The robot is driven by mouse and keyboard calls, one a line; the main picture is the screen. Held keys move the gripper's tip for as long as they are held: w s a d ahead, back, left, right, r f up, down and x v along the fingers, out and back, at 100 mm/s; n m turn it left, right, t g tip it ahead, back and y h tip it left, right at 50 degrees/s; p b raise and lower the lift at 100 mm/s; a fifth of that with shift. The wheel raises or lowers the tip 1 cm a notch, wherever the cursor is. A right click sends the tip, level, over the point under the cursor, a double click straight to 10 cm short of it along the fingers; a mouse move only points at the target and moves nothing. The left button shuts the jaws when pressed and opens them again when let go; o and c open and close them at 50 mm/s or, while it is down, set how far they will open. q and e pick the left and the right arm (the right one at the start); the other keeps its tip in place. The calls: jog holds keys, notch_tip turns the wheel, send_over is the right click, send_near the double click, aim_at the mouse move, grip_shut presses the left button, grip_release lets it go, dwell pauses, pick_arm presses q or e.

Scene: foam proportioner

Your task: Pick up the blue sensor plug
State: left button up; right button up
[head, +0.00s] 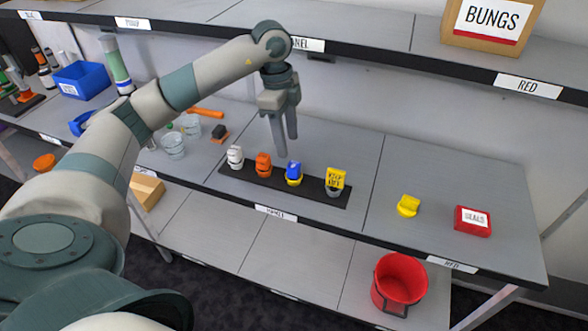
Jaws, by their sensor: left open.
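The blue sensor plug (294,170) stands upright on a dark strip (226,171) on the grey shelf, with a yellow ring at its base. It is third from the left in a row, between an orange plug (263,164) and a yellow tagged plug (335,181). A white plug (235,156) stands at the row's left end. My left gripper (285,149) points down just above and behind the blue plug, open and empty. Its fingers look close together from this angle. Whether they touch the plug cannot be told. My right gripper is not in view.
A yellow piece (408,206) and a red seals box (472,220) lie to the right. Clear cups (173,146) and an orange-handled tool (206,113) are at left. An upper shelf (375,55) overhangs the back. A red bucket (399,284) stands below.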

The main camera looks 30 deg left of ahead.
aim_at(294, 164)
pick_arm(q)
jog(key=f, duration=0.2)
jog(key=f+p, duration=0.1)
jog(key=shift+d+f, duration=0.25)
jog(key=shift+w+f, duration=0.1)
jog(key=shift+f, duration=0.4)
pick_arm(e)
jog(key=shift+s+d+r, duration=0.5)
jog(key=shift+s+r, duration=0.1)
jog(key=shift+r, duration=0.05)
pick_arm(q)
jog(key=shift+w+d+f+p, duration=0.1)
jog(key=shift+d+f+p, duration=0.1)
jog(key=shift+f+p, duration=0.35)
jog(key=f, duration=0.1)
jog(key=f+p, duration=0.1)
jog(key=f, duration=0.1)
jog(key=shift+w+d+p, duration=0.25)
jog(key=shift+p, duration=0.15)
jog(key=shift+f, duration=0.5)
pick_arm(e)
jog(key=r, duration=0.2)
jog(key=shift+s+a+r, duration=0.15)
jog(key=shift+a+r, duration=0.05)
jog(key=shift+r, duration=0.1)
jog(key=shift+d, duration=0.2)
